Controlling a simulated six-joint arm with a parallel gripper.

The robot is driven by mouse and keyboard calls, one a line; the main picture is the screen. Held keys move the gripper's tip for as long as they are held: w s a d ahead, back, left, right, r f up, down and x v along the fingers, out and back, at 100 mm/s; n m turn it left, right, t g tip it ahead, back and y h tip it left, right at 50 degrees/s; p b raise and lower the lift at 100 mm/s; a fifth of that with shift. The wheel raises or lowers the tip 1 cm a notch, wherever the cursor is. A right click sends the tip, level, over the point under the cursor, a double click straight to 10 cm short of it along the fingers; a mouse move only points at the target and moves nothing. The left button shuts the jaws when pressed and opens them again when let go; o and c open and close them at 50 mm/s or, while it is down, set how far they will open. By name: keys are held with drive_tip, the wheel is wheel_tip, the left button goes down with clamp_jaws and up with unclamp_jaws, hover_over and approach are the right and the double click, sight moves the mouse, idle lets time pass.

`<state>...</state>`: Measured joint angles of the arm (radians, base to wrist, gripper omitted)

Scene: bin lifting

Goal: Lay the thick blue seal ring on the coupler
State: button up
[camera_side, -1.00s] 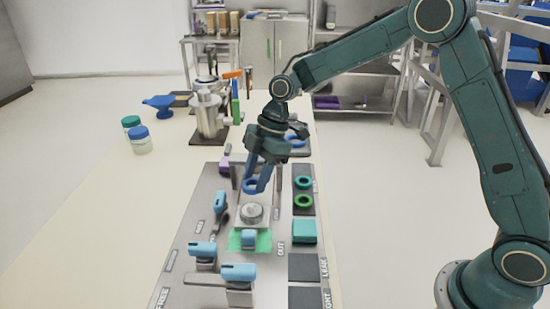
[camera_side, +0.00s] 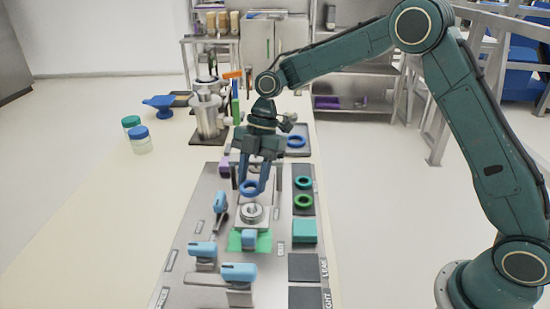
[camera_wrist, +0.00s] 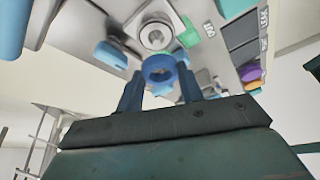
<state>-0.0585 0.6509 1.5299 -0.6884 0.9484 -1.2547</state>
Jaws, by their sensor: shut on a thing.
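The thick blue seal ring (camera_side: 249,188) is between the fingertips of my gripper (camera_side: 252,183), which is shut on it. The ring also shows in the wrist view (camera_wrist: 160,69), between the two blue fingers. The coupler (camera_side: 252,214) is a round grey metal piece on a pale square block on the panel. In the side view the ring hangs just above and slightly behind the coupler, apart from it as far as I can tell. In the wrist view the coupler (camera_wrist: 156,34) shows just beyond the ring, with its top bare.
A teal ring (camera_side: 303,183) and a green ring (camera_side: 303,201) lie on dark pads right of the coupler. Another blue ring (camera_side: 296,141) lies on a tray behind. Blue-handled valves (camera_side: 238,272) stand at the front and left. A teal box (camera_side: 304,231) sits at right.

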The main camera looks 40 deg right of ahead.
sight(254, 206)
drive_tip(key=shift+f, duration=1.85)
drive_tip(key=shift+f, duration=1)
idle(1.9)
drive_tip(key=o, duration=1.5)
drive_tip(key=shift+r, duration=0.15)
drive_tip(key=shift+r, duration=3.9)
drive_tip(key=shift+r, duration=0.1)
